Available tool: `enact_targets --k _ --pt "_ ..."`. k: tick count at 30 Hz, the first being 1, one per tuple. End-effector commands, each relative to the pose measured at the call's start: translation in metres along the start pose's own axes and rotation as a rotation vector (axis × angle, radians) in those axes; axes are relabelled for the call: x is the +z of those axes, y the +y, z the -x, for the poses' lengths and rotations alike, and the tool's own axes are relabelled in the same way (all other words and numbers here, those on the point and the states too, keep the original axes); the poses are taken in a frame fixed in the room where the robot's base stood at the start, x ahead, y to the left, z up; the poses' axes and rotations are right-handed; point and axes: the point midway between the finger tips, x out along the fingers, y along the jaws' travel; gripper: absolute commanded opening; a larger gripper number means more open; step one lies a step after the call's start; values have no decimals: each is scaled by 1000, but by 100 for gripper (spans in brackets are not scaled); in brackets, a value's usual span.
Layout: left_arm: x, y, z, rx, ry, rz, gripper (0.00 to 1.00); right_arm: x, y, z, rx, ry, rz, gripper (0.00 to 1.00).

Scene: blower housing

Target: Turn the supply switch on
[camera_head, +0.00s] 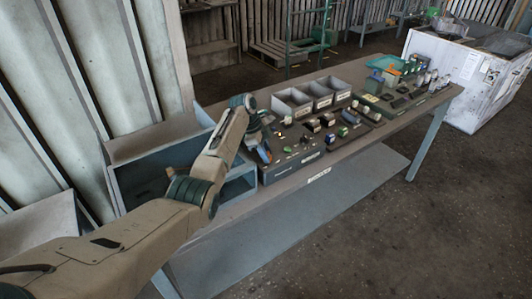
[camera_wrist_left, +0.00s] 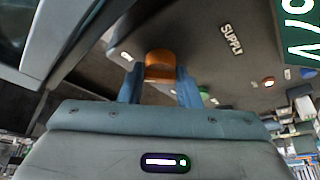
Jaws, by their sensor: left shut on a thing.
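My left gripper (camera_head: 264,153) reaches in from the left and is at the left end of the dark control panel (camera_head: 290,171) on the table. In the left wrist view, the fingers (camera_wrist_left: 160,88) of this gripper are on both sides of an orange knob-like part (camera_wrist_left: 160,63) and are shut on it. A "SUPPLY" label (camera_wrist_left: 231,40) is on the dark panel face beside the orange part, which looks like the supply switch. Which way the switch is turned cannot be told. The right gripper is not in view.
A blue-grey open shelf box (camera_head: 240,188) stands left of the panel, close under my arm. Grey bins (camera_head: 292,101) stand behind the panel. Several small parts lie on the table to the right. A green sign (camera_wrist_left: 298,25) is close by in the wrist view.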

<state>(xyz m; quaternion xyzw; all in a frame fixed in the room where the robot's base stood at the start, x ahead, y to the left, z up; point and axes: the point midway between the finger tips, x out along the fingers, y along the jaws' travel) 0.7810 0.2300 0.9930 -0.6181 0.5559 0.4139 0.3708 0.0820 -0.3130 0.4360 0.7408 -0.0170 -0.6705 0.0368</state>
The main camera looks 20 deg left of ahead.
Motion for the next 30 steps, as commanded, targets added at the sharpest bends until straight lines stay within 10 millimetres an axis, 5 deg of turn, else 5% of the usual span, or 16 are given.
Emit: enact_targets --k 4,16,30 --pt "0 -1 2 -5 -1 0 51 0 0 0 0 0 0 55" --pt "1 -2 9 -6 0 -1 51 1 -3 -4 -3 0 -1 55" --pt "2 -1 94 -7 -1 -1 51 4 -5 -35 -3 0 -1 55"
